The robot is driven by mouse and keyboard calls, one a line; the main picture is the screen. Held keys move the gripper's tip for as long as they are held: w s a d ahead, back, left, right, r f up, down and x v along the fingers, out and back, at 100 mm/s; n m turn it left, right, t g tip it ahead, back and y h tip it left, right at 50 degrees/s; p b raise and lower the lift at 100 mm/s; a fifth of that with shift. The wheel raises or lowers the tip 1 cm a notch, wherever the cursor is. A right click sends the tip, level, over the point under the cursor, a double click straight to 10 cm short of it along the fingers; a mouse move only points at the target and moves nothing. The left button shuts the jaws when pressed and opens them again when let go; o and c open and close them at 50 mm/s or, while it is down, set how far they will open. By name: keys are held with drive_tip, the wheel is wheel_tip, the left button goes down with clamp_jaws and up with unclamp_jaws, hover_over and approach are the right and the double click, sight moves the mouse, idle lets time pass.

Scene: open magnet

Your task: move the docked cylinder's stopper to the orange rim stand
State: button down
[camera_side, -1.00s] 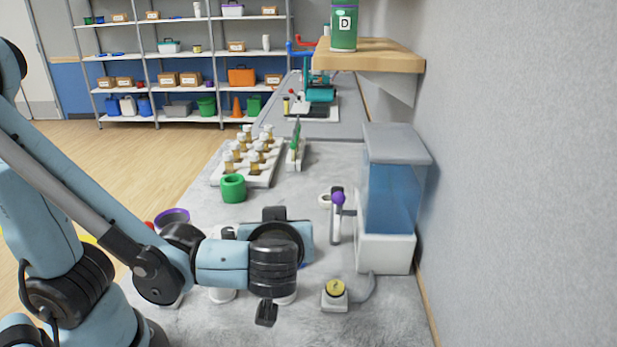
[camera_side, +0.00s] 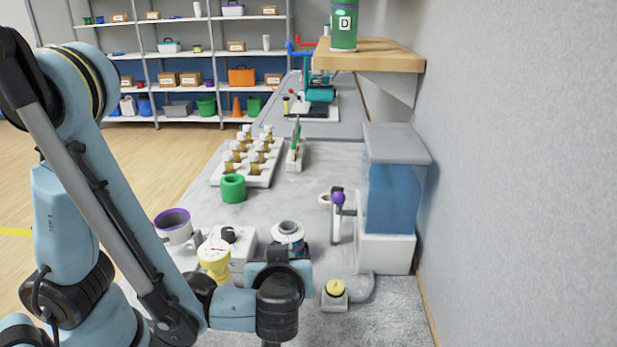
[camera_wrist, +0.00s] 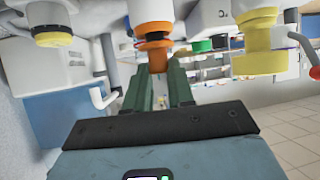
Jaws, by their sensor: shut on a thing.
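My gripper (camera_wrist: 158,78) is shut on a narrow orange-brown piece (camera_wrist: 157,62), which looks like the stopper. In the wrist view, which is upside down, this piece lines up with the wide orange rim of a white stand (camera_wrist: 153,29), with a dark band between them. I cannot tell whether the stopper is fully seated or only just at the rim. In the side view my gripper's wrist hides the fingers, the stopper and the orange rim stand. A pale round cylinder with a dark top (camera_side: 288,230), probably the docked cylinder, stands just behind my wrist.
A yellow-rimmed stand (camera_side: 213,258) is left of my wrist; a purple-rimmed one (camera_side: 172,222) is farther left. A white box with a black knob (camera_side: 241,246) is behind. A blue tank (camera_side: 391,200) and a yellow button (camera_side: 335,288) are on the right. A green ring (camera_side: 233,188) is farther back.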

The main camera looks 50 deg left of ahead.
drive_tip(key=c, duration=1)
unclamp_jaws()
drive_tip(key=v, duration=0.7)
drive_tip(key=w+a+m+h, duration=0.1)
drive_tip(key=a+m+h, duration=0.1)
drive_tip(key=m, duration=0.1)
drive_tip(key=w+a+m+g+h, duration=0.1)
drive_tip(key=a+m+h, duration=0.1)
drive_tip(key=h, duration=0.1)
drive_tip(key=w+a+m+g+h, duration=0.1)
drive_tip(key=a+m+h, duration=0.1)
drive_tip(key=m, duration=0.1)
drive_tip(key=shift+w+a+f+m+h, duration=0.1)
drive_tip(key=shift+w+a+m+h, duration=0.05)
drive_tip(key=shift+a+m+h, duration=0.2)
drive_tip(key=shift+w+a+r+m+t+h, duration=0.35)
drive_tip(key=shift+a+r+m+t+h, duration=0.25)
drive_tip(key=shift+r, duration=0.2)
drive_tip(key=shift+w+a+r+m+t+h, duration=0.3)
drive_tip(key=shift+a+r+m+t+h, duration=0.15)
drive_tip(key=shift+a+r, duration=0.3)
